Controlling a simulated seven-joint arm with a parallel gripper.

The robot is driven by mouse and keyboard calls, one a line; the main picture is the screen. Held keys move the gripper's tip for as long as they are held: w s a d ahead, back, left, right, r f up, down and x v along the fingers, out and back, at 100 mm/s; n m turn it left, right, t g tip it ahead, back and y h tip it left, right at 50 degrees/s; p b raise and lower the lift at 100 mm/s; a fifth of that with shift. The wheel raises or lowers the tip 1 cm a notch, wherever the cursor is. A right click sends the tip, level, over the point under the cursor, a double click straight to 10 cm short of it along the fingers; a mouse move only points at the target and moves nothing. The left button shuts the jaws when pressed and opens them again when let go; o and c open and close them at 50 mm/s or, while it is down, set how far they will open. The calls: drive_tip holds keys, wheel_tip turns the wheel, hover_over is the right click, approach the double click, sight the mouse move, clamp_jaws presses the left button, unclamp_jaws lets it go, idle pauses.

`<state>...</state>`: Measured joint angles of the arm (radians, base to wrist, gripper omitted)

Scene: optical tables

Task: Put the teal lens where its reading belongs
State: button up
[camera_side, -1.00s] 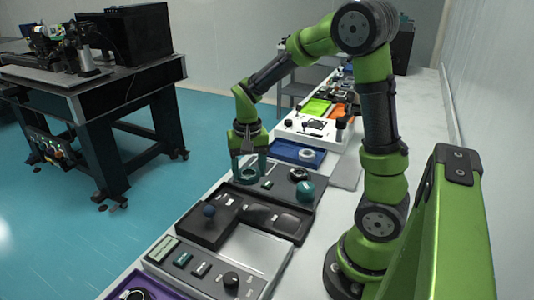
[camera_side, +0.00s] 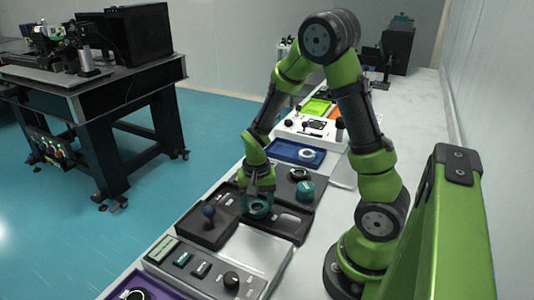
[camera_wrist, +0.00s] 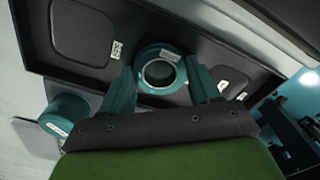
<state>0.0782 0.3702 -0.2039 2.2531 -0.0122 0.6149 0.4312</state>
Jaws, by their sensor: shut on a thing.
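My gripper (camera_side: 258,196) is shut on the teal lens (camera_side: 258,210), a short teal ring with a clear middle. In the wrist view the lens (camera_wrist: 142,76) sits between the two teal fingers of my gripper (camera_wrist: 161,82), with a small white label on its rim. It is over the dark tray (camera_side: 291,237), which has shallow rounded recesses and small white labels. I cannot tell whether the lens touches the tray floor. A meter box (camera_side: 205,283) with a pale display, small buttons and a black knob stands in front of the tray.
A teal cylinder (camera_side: 305,191) and a dark ring (camera_side: 298,174) stand behind the tray. Farther back is a blue tray (camera_side: 282,151) with a white ring (camera_side: 306,153). A purple tray (camera_side: 168,294) is at the front.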

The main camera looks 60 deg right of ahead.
sight(257, 207)
drive_tip(key=o, duration=1.1)
drive_tip(key=shift+f, duration=0.15)
wheel_tip(257, 207, up, 12)
drive_tip(key=s+a+r+n+t, duration=0.2)
drive_tip(key=a+r, duration=0.1)
drive_tip(key=r, duration=0.1)
drive_tip(key=s+a+r+n+t+y, duration=0.1)
drive_tip(key=s+a+r+n+t, duration=0.1)
drive_tip(key=a+r, duration=0.1)
drive_tip(key=s+a+r+n+t+y, duration=0.1)
drive_tip(key=s+a+r+n+t, duration=0.2)
drive_tip(key=a+r, duration=0.1)
drive_tip(key=shift+a+r, duration=0.3)
drive_tip(key=shift+a, duration=0.45)
